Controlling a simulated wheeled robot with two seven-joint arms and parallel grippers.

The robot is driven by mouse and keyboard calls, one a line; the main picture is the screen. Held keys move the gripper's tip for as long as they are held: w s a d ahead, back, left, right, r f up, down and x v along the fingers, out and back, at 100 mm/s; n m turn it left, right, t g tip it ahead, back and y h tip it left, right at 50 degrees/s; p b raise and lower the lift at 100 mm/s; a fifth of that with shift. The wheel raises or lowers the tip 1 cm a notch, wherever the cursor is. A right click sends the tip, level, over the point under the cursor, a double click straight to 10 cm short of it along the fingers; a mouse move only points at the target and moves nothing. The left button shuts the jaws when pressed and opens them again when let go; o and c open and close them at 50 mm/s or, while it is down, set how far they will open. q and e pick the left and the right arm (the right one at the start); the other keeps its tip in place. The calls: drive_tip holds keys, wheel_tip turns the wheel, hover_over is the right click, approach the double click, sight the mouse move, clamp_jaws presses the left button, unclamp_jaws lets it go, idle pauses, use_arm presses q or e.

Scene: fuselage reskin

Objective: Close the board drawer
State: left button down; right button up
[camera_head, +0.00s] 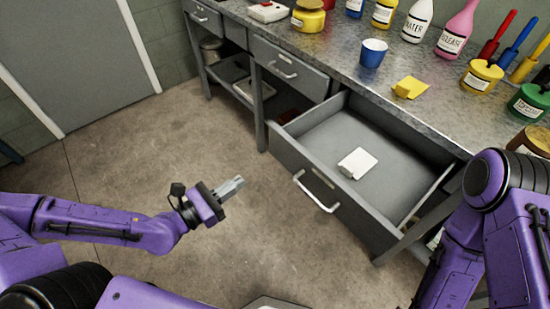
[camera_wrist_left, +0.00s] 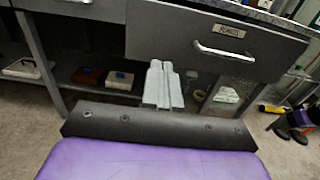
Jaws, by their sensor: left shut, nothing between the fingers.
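The board drawer (camera_head: 290,155) is a grey drawer under the bench, pulled well out in the head view. A white block-like item (camera_head: 357,163) lies on its floor. Its front has a curved metal handle (camera_head: 316,192). In the left wrist view the drawer front (camera_wrist_left: 170,35) carries a small label and the handle (camera_wrist_left: 223,52). My left gripper (camera_head: 238,182) is shut and empty, in front of the drawer and left of its handle, apart from it in the head view. In the left wrist view the shut fingers (camera_wrist_left: 162,85) point toward the drawer's lower edge. My right gripper is out of view.
The metal-topped bench holds a blue cup (camera_head: 373,53), a yellow sponge-like piece (camera_head: 409,87), bottles and several paint pots. A shut drawer (camera_head: 290,68) sits left of the open one. A bench leg (camera_head: 260,108) stands nearby. The floor (camera_head: 130,170) at left is clear.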

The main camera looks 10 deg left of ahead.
use_arm(q)
drive_tip(key=b, duration=0.3)
approach(285, 154)
drive_tip(key=x, duration=0.7)
